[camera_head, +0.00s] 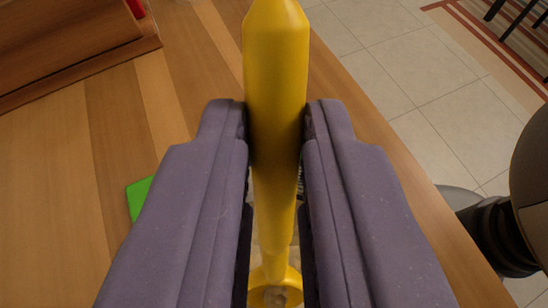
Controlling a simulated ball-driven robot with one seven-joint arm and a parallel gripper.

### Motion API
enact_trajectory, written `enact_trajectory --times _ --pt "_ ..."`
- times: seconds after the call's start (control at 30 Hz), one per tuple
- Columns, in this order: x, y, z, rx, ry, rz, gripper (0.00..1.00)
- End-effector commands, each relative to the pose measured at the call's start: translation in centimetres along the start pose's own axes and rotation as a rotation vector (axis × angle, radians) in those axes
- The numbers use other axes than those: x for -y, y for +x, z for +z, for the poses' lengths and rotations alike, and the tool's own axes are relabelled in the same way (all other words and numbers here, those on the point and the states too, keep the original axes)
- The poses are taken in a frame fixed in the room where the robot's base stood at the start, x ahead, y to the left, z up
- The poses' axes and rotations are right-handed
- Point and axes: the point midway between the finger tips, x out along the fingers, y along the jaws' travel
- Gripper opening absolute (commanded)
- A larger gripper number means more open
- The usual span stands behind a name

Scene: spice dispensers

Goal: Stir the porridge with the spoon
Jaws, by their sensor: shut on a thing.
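My gripper (275,125) is shut on the yellow spoon (276,60), with one purple finger on each side of its handle. The handle's thick end points up in the picture. The spoon narrows toward the bottom edge, where a rounded yellow part (262,276) shows between the fingers. Pale lumpy stuff shows in and around this part; I cannot tell for sure whether it is the porridge. Any bowl around it is hidden by my fingers and the frame edge.
The striped wooden table (110,130) fills the left, and its edge runs diagonally down the right. A wooden tray or box (70,50) with a red thing (136,8) stands at the upper left. A green thing (138,197) lies beside my left finger. Tiled floor (400,75) lies beyond.

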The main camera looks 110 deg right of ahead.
Motion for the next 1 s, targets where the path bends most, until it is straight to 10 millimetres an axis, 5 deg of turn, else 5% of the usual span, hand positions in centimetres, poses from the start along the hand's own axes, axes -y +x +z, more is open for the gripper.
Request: enact_trajectory --times 0.27,0.73,1.0 --pt "0.0 0.0 -0.5 0.000 0.001 0.001 0.00" --pt "0.0 -0.1 -5.8 -0.001 0.001 0.002 0.00" --pt "0.0 0.1 -6.0 -0.001 0.000 0.001 0.00"
